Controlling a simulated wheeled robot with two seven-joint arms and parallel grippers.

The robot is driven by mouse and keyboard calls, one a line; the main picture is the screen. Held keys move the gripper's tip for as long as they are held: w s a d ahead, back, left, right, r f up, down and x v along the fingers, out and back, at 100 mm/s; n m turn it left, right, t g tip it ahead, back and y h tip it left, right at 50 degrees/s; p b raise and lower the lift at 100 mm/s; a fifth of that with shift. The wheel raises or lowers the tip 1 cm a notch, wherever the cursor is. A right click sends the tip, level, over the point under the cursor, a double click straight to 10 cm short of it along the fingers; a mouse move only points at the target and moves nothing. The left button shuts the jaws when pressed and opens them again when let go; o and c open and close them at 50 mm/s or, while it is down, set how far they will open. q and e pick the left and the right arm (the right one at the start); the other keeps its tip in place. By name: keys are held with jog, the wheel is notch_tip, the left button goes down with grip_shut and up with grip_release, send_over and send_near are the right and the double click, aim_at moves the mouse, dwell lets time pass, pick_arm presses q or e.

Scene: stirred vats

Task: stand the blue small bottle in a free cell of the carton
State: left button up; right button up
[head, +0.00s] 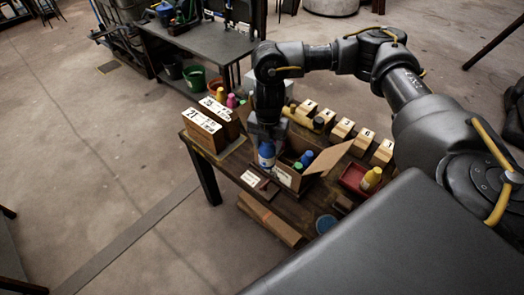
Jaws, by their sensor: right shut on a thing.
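The blue small bottle (267,155) is upright in my right gripper (266,139), which points down and is shut on its upper part. The bottle is at the left side of the open carton (289,180). I cannot tell whether it is over the carton's edge or just beside it. The carton has spread flaps and holds several bottles with blue and green tops (305,160). Its cell dividers are too small to make out. My left gripper is not in view.
Numbered wooden blocks (342,130) line the table's back. Boxes with number labels (203,121) stand at left. A white label card (250,178) lies in front.

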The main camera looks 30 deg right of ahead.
jog(key=w+d+b, duration=0.2)
jog(key=d+b, duration=0.1)
jog(key=d, duration=0.6)
jog(key=shift+w+b, duration=0.35)
jog(key=shift+b, duration=0.05)
jog(key=shift+f, duration=0.15)
jog(key=shift+f+b, duration=0.45)
jog(key=shift+f, duration=0.35)
jog(key=shift+f, duration=0.15)
jog(key=shift+f+b, duration=0.75)
jog(key=shift+f, duration=0.5)
jog(key=shift+f, duration=0.2)
jog(key=shift+f+b, duration=0.4)
jog(key=shift+f, duration=0.35)
